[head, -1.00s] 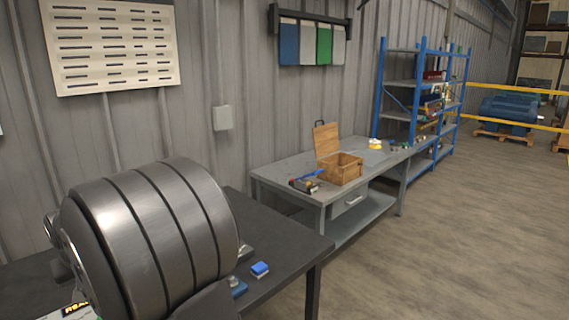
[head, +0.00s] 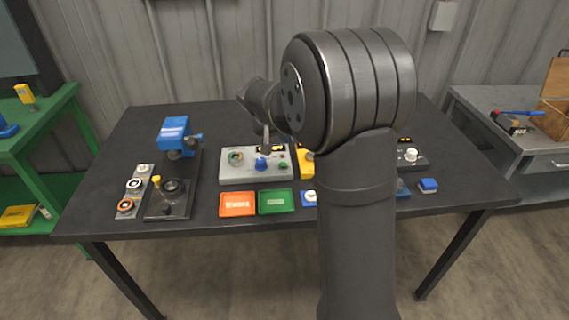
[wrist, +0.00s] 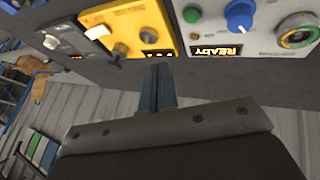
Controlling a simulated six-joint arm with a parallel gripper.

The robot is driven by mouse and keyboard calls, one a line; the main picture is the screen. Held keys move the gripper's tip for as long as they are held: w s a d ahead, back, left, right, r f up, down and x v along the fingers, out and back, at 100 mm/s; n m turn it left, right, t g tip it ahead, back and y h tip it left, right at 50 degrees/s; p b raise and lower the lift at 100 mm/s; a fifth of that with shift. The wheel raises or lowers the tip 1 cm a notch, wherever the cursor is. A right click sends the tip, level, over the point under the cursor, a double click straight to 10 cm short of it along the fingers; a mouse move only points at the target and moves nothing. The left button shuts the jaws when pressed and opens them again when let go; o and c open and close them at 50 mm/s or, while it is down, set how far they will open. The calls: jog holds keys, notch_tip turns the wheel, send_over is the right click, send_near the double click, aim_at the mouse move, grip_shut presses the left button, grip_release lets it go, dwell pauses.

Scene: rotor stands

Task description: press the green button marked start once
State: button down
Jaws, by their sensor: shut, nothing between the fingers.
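A light grey control panel (head: 228,176) stands on the dark table, with a blue knob (head: 262,163), a green-ringed dial (head: 236,157) and a lit READY display (wrist: 230,50). Small buttons sit at its right end in the head view; one looks green (head: 283,156), with a red one below it. No start lettering is readable. My gripper (head: 266,141) hangs above the back of this panel in the head view, partly behind my own arm. In the wrist view my gripper (wrist: 160,70) is shut and empty, its tips near the gap between the grey panel and a yellow box.
The yellow box (wrist: 130,32) stands right beside the grey panel. Orange (head: 237,204) and green (head: 275,201) trays lie in front. A blue-topped device (head: 175,132) stands to the left. My arm hides part of the table's right side. A grey bench (head: 490,110) stands at right.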

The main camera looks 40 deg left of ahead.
aim_at(281, 166)
jog(key=shift+w+a+f+t+h, duration=0.2)
jog(key=shift+w+a+t, duration=0.15)
jog(key=shift+a+t, duration=0.4)
jog(key=shift+w+a+f+t+h, duration=0.1)
jog(key=shift+w+a+f+t, duration=0.15)
jog(key=shift+a+t, duration=0.45)
jog(key=shift+a, duration=0.1)
jog(key=shift+f, duration=4.4)
jog(key=shift+f, duration=0.4)
